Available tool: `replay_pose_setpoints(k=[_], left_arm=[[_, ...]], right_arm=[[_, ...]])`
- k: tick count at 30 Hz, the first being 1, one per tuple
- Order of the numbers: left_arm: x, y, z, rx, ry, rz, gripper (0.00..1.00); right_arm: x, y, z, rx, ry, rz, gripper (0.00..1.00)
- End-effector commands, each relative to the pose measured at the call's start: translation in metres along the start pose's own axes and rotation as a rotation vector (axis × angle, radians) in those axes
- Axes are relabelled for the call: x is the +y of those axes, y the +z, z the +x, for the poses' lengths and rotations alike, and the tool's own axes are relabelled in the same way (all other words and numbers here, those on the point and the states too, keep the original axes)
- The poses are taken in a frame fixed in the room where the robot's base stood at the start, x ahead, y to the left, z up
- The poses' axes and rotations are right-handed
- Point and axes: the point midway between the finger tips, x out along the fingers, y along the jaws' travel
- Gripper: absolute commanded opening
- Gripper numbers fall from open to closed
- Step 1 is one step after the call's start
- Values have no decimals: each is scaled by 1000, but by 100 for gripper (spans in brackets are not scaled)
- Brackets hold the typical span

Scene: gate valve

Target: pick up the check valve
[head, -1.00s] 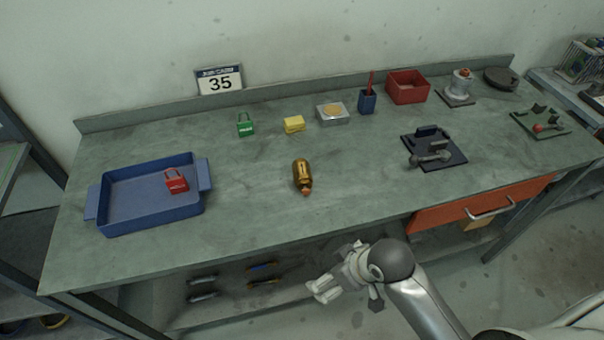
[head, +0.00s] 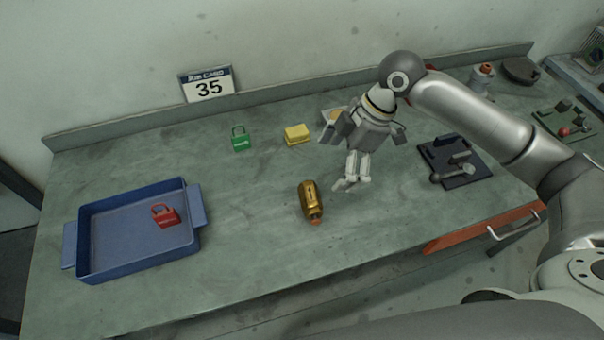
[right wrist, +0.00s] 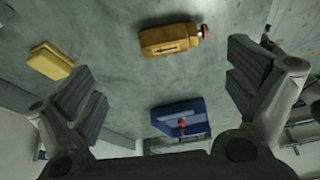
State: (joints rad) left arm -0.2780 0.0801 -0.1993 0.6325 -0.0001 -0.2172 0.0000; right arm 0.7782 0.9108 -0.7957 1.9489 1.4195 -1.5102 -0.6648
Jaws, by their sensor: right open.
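The check valve appears to be the brass-coloured, rounded body with an orange-red tip (head: 311,202), lying on the bench's middle with its tip toward the front edge. It also shows in the right wrist view (right wrist: 170,40), upper middle, tip to the right. My right gripper (head: 347,185) is over the bench, just right of and behind the valve in the head view, fingers pointing down. It is open and empty; in the right wrist view its fingers (right wrist: 165,88) are spread wide, with the valve beyond them, not touched. My left gripper is not in view.
A blue tray (head: 75,247) with a red padlock (head: 165,215) stands at left. A green padlock (head: 241,139), yellow block (head: 297,134) and partly hidden silver box (head: 329,116) are behind the valve. A dark plate with a fitting (head: 455,160) is at right. The bench left of the valve is clear.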

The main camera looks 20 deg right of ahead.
Motion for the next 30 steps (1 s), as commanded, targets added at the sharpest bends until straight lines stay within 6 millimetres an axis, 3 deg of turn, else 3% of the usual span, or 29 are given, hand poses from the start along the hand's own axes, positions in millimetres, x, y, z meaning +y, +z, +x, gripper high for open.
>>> replay_pose_setpoints(k=[2,5,12,15,17,24,30], left_arm=[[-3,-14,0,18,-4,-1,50],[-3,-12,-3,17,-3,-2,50],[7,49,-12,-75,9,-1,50],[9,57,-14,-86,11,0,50],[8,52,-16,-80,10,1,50],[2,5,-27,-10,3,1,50],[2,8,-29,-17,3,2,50]], right_arm=[[0,1,0,1,-5,-2,100],[0,0,12,2,-8,-2,100],[0,-1,46,3,-6,-1,100],[0,-1,52,2,-3,-1,100],[-1,-3,56,3,-5,-1,100],[-4,-12,90,1,-6,0,100],[-3,-11,104,0,-2,-3,100]])
